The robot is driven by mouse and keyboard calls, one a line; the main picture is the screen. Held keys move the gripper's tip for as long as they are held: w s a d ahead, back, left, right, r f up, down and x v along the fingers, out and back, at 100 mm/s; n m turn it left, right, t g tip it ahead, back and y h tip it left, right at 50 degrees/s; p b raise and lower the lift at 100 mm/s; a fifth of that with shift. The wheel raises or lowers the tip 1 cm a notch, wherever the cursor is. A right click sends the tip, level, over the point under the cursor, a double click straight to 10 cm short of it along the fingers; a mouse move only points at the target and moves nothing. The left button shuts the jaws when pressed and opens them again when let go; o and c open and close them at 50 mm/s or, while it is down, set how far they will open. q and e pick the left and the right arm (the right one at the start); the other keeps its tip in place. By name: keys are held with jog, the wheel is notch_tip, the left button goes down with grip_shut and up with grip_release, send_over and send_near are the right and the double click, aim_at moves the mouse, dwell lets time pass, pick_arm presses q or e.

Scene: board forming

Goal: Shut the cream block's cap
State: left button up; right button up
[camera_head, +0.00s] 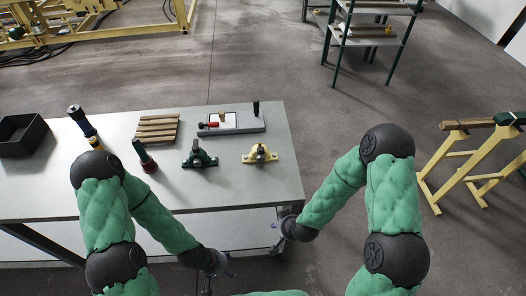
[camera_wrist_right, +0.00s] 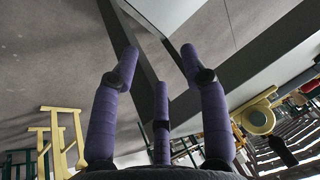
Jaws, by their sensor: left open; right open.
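The cream block (camera_head: 260,156) stands on the grey table (camera_head: 240,190) near its right end, with a small dark part rising at its middle. It is too small in the picture to tell how its cap sits. My left gripper (camera_head: 222,272) is open and empty, low in front of the table's near edge and away from the block. My right gripper (camera_head: 276,227) is open by the table's front right corner, apart from the block. In the right wrist view my right gripper (camera_wrist_right: 160,60) shows its purple fingers spread with nothing between them.
A similar dark green block (camera_head: 200,158) stands left of the cream one. Behind them is a grey fixture (camera_head: 246,122) with a red-handled part. Wooden strips (camera_head: 157,129), upright tools and a black bin (camera_head: 20,135) are further left. The table front is clear.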

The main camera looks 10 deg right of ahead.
jog(key=w+a+r+n+t+h, duration=0.1)
jog(key=w+r+t, duration=0.1)
jog(key=w+r, duration=0.25)
jog(key=w+a+r+t, duration=0.2)
jog(key=w+r+t, duration=0.15)
jog(key=r, duration=0.25)
jog(key=t+h, duration=0.1)
jog(key=t, duration=0.2)
send_near(261, 151)
jog(key=shift+n, duration=0.3)
jog(key=b+x, duration=0.1)
jog(key=x, duration=0.7)
jog(key=shift+w+d+f, duration=0.1)
jog(key=shift+w, duration=0.1)
